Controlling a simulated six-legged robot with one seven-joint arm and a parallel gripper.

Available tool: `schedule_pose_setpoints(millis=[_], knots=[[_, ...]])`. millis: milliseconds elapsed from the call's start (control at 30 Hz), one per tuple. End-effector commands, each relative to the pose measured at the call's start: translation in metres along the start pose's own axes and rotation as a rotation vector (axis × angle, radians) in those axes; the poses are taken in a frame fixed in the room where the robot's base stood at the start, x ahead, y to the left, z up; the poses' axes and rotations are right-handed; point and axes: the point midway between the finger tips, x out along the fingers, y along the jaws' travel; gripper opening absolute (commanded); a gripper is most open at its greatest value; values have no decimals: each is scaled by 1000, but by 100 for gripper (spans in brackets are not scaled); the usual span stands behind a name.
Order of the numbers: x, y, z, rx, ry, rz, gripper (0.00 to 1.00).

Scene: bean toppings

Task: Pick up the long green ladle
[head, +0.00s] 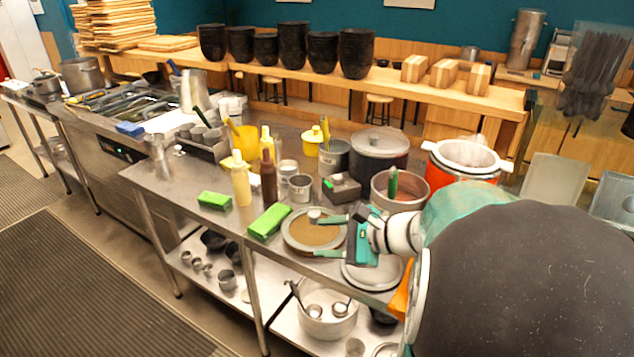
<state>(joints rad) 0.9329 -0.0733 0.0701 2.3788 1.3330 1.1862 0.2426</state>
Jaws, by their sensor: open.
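A green handle (393,182) stands up out of a wide reddish-rimmed metal pot (424,190) on the steel counter, just behind my arm. It looks like the ladle's handle; its bowl is hidden inside the pot. A smaller green-tipped piece (328,184) shows at a grey container, and I cannot tell what it is. My gripper (322,236) is open, its teal fingers pointing left over a round pan with a brown surface (315,232). It is in front and to the left of the green handle, apart from it, and I see nothing held.
A large lidded dark pot (378,155) and an orange-red pot (462,165) stand behind. Two green blocks (269,221) and squeeze bottles (241,180) crowd the counter to the left. A lower shelf holds a pot with ladles (325,322). The floor at left is clear.

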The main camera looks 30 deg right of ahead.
Motion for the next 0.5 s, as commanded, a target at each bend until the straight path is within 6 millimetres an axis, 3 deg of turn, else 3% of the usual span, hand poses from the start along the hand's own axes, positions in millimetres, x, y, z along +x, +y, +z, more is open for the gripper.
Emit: schedule_pose_setpoints(millis=[33,133,300,400,500], knots=[[-16,-16,-26,116,-7,-108,48],[-55,-47,-73,313,-37,-339,48],[-121,-74,-138,529,-79,-653,48],[-145,-79,-159,588,-92,-755,48],[-152,-84,-168,610,-99,-798,48]])
